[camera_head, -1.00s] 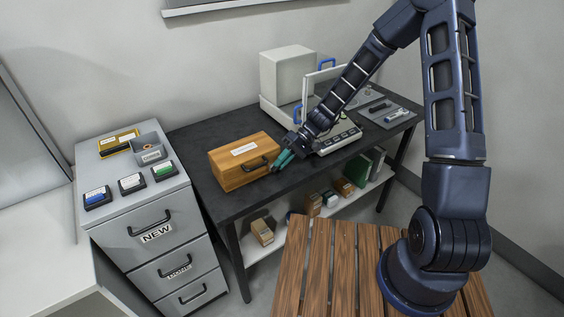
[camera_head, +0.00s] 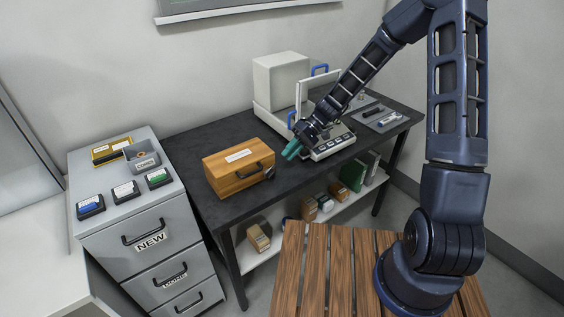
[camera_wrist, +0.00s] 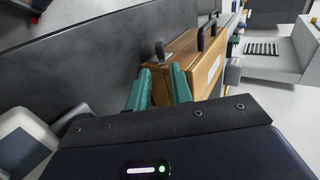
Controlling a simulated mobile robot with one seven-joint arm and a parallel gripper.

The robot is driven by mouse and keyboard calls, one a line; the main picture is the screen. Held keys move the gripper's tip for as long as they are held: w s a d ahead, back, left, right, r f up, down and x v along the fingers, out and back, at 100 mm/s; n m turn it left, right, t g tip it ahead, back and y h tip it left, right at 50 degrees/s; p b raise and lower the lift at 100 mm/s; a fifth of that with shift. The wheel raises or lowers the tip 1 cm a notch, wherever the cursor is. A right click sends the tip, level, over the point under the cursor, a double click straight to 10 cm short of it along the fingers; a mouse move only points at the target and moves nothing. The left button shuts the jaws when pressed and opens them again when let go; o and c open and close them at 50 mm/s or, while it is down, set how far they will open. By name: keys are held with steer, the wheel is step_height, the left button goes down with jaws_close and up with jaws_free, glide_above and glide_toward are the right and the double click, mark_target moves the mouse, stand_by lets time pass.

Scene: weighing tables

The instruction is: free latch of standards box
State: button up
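The wooden standards box (camera_head: 222,181) sits shut on the dark table, with a white label on its lid and a dark handle on its front. It also shows in the wrist view (camera_wrist: 183,50). A small dark latch piece (camera_head: 270,173) shows at its right end; a dark upright piece beside the box in the wrist view (camera_wrist: 160,50) appears to be the same. I cannot tell whether it is fastened. My gripper (camera_head: 291,150) is right of the box, apart from it. In the wrist view its teal fingers (camera_wrist: 160,88) stand apart with nothing between them.
A grey tray (camera_head: 378,117) with small tools lies at the table's right end. A grey drawer cabinet (camera_head: 130,212) stands left. The dark tabletop (camera_head: 205,137) is bare behind the box.

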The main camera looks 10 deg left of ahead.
steer(key=v, duration=0.3)
steer(key=shift+w+d+r, duration=0.1)
steer(key=shift+w, duration=0.05)
steer(key=shift+c, duration=1.3)
steer(key=shift+s+r+n+h, duration=0.1)
steer(key=shift+s+n+h, duration=0.2)
steer(key=shift+n, duration=0.1)
jaws_close()
steer(key=n+t+h, duration=0.6)
steer(key=n, duration=1.1)
glide_toward(269, 174)
steer(key=f, duration=0.3)
steer(key=s+f, duration=0.1)
steer(key=f, duration=0.1)
steer(key=shift+a+f, duration=0.2)
steer(key=shift+f, duration=0.1)
